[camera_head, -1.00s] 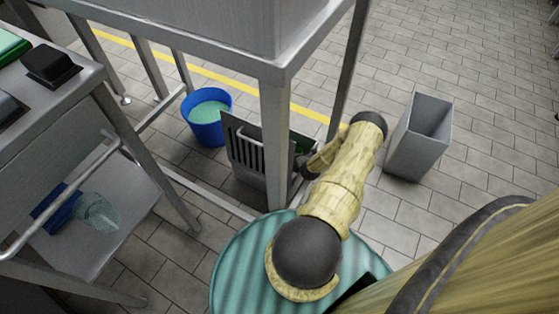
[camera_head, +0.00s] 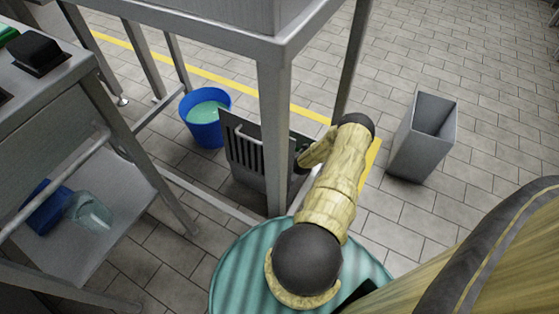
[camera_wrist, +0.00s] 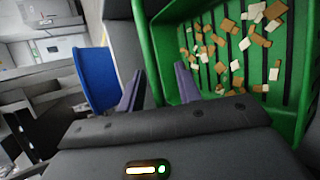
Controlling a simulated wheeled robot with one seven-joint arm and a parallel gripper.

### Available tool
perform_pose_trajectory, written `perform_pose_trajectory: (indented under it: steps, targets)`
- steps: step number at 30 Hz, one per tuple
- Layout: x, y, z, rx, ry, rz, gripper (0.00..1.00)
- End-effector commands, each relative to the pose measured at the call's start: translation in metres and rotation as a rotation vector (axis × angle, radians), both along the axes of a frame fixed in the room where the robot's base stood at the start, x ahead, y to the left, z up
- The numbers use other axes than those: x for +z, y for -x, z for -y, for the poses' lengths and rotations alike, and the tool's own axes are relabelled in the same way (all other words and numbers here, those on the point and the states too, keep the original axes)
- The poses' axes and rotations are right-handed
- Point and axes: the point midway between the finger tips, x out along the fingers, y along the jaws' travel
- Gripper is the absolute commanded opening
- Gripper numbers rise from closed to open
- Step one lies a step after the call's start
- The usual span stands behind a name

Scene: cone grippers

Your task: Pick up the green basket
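The green basket (camera_wrist: 148,45) fills the right half of the wrist view, holding several brown and white pieces. In the head view the basket is hidden, or too covered by the table leg and my arm to make out. My gripper (camera_wrist: 159,68) is open in the wrist view. Its two fingers stand apart, with the left wall of the basket between them: one finger appears outside the wall, the other inside. I cannot tell whether either finger touches the wall. In the head view my forearm reaches beside the table leg and covers most of the gripper.
A metal table leg (camera_head: 273,140) stands close to my arm. A blue bucket (camera_head: 206,134) and a slotted grey panel (camera_head: 240,165) are to its left, a grey bin (camera_head: 420,140) to its right. A metal cart (camera_head: 90,215) is at left. Tiled floor is open at upper right.

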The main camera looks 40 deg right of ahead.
Motion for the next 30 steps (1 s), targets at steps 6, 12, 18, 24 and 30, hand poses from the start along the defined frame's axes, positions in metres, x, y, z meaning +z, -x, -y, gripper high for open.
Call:
perform_pose_trajectory:
  steps: [6,12,18,24,30]
  targets:
    - [0.0012,0.0005,0.0007,-0.001,0.0,0.0,0.34]
    - [0.0011,0.0005,0.0004,-0.001,0.0,0.0,0.34]
    - [0.0011,0.0,-0.0007,0.001,-0.001,0.001,0.05]
    - [0.0012,-0.0005,-0.0013,0.002,0.0,0.0,0.0]
    - [0.0015,-0.0004,-0.0016,0.002,0.0,0.0,0.0]
